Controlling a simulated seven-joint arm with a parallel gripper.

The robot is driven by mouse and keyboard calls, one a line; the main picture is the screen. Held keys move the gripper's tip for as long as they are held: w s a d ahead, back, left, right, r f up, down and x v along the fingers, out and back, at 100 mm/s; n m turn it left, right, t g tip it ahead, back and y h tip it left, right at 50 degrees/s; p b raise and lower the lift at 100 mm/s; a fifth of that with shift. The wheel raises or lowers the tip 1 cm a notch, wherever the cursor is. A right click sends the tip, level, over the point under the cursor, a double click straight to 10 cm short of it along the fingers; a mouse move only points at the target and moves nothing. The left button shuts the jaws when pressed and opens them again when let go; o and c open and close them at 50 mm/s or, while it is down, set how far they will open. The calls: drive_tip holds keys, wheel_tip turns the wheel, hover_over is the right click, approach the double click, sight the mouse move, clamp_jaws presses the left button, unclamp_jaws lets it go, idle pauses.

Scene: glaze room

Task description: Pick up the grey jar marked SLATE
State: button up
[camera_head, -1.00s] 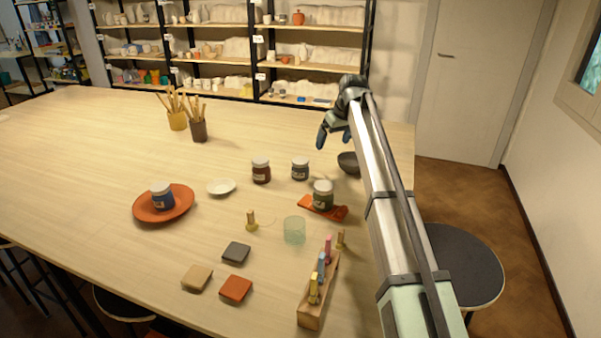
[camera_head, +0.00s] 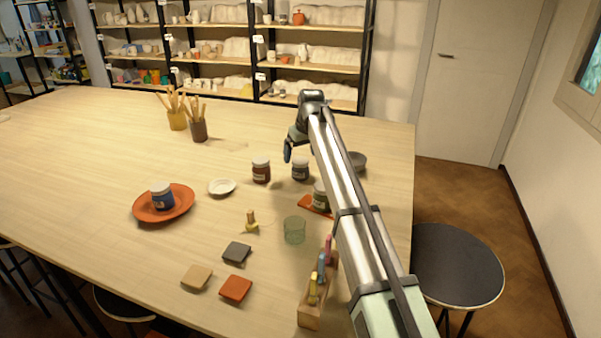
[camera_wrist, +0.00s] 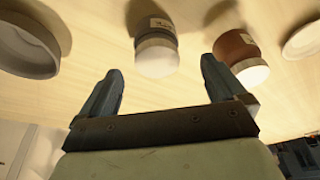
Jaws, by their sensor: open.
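A dark grey jar (camera_head: 300,170) with a pale lid and a label stands upright on the table, right of a brown-red jar (camera_head: 261,173). The label is too small to read in the head view. In the wrist view the grey jar (camera_wrist: 150,22) lies beyond my fingertips, roughly between them and nearer the left finger. My gripper (camera_head: 288,152) is open and empty, just above and behind the grey jar in the picture, not touching it. The brown-red jar (camera_wrist: 236,46) appears beyond the right finger.
A green jar (camera_head: 320,200) on an orange tile (camera_head: 306,203) is partly hidden by my arm. A grey bowl (camera_head: 357,161) is close right. A white dish (camera_head: 222,187), a blue jar (camera_head: 162,197) on an orange plate (camera_head: 183,204) and a glass (camera_head: 295,231) stand nearby.

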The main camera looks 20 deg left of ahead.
sight(301, 160)
drive_tip(key=shift+x, duration=3.2)
drive_tip(key=shift+w, duration=0.2)
drive_tip(key=shift+d, duration=0.1)
drive_tip(key=c, duration=1.3)
